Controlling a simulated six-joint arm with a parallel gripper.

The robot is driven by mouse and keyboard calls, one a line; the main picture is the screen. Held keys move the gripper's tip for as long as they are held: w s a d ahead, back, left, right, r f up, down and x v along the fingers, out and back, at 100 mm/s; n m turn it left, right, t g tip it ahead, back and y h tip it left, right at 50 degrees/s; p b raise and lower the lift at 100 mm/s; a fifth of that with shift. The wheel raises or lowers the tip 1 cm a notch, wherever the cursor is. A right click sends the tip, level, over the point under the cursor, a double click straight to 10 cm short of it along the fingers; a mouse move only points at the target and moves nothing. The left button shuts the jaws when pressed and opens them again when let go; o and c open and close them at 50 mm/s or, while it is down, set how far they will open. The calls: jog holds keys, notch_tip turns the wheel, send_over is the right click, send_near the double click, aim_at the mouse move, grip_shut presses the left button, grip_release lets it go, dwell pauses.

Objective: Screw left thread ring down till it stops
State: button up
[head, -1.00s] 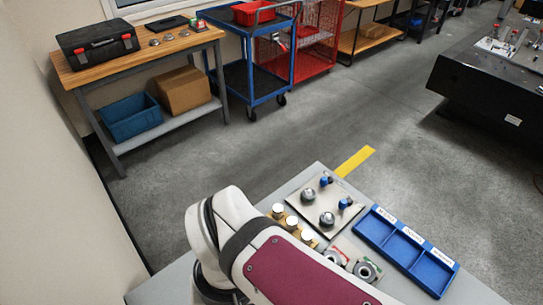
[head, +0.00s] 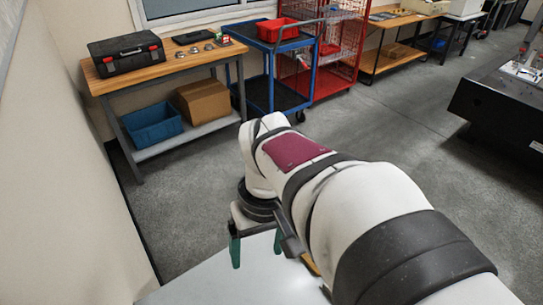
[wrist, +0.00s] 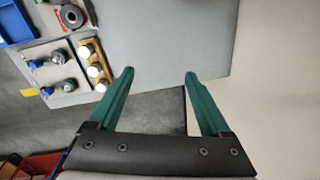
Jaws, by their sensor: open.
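My gripper (head: 257,260) hangs over the bare pale bench top at lower centre in the head view, its green fingers apart and empty. The wrist view also shows my gripper (wrist: 159,73) open, with bench edge and floor between its fingers. A light plate (wrist: 42,74) at the left of the wrist view carries a rounded grey metal piece (wrist: 57,57), a second one (wrist: 68,86) and two blue-topped pieces. A dark ring (wrist: 72,16) lies at the top left. Which piece is the left thread ring is too small to tell. My arm hides this area in the head view.
A blue tray (wrist: 18,22) is at the wrist view's top-left corner. The bench top (wrist: 165,35) is clear in the middle. A wall (head: 65,190) rises at the left.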

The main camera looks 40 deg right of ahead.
jog(key=d+f+n+h, duration=0.1)
jog(key=d+f+n, duration=0.15)
jog(key=d, duration=1.05)
jog(key=d+f+n, duration=0.2)
jog(key=d+f, duration=0.1)
jog(key=d, duration=1.1)
jog(key=f, duration=1.5)
jog(key=shift+s+a+f, duration=0.25)
jog(key=shift+s+a, duration=0.05)
jog(key=shift+a, duration=0.05)
grip_shut()
